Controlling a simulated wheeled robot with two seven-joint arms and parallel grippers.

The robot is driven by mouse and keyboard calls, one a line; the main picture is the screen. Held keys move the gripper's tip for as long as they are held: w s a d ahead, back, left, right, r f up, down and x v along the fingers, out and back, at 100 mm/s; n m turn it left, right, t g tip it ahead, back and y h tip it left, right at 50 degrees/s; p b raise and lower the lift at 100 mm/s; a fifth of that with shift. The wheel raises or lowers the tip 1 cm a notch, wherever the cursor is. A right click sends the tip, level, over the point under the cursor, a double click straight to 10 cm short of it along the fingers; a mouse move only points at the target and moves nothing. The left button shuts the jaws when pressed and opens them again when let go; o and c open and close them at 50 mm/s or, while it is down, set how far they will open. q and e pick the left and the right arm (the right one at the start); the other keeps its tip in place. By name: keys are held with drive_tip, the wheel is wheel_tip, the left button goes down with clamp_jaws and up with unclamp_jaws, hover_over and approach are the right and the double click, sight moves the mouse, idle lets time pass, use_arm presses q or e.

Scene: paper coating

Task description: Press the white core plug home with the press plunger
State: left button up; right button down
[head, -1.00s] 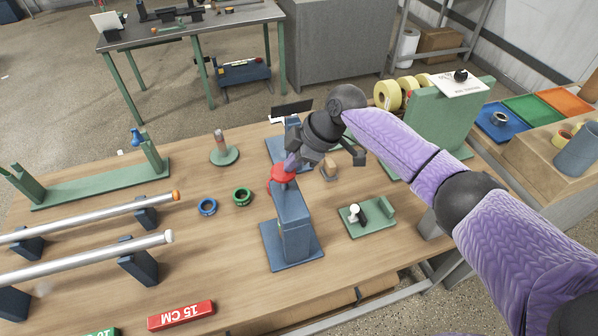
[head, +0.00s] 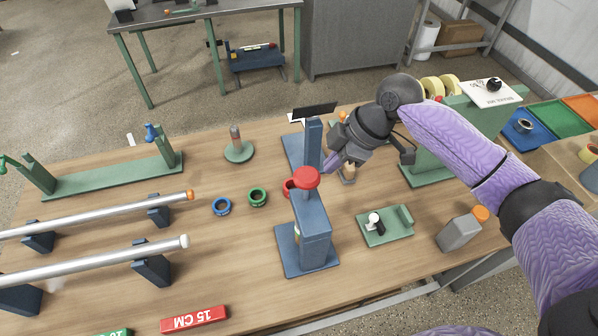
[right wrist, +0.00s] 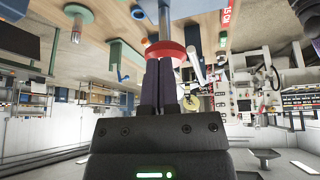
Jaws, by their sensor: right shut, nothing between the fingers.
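The blue press (head: 312,240) stands on the table with its red plunger knob (head: 306,178) above its head. My right gripper (head: 331,164) is shut and empty, its purple fingers just right of and behind the knob. In the right wrist view the shut fingers (right wrist: 165,75) point at the red knob (right wrist: 165,51), very close to it; I cannot tell if they touch. A pale thing shows at the press's left side, mostly hidden; I cannot tell if it is the core plug. A white-topped piece (head: 374,218) sits on a green fixture (head: 388,234). My left gripper is out of view.
Blue (head: 221,206) and green (head: 257,197) rings lie left of the press. Two metal rollers (head: 90,257) rest on blue stands further left. A grey bottle (head: 460,232) with an orange cap stands at right. The table's front middle is clear.

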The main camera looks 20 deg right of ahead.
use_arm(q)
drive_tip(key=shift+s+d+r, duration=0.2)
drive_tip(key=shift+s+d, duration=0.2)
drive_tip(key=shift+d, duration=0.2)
use_arm(e)
drive_tip(key=s+v, duration=0.1)
drive_tip(key=v, duration=0.5)
drive_tip(key=shift+a+r+t, duration=0.25)
drive_tip(key=shift+t, duration=0.15)
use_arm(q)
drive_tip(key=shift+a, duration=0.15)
use_arm(e)
drive_tip(key=shift+a, duration=0.2)
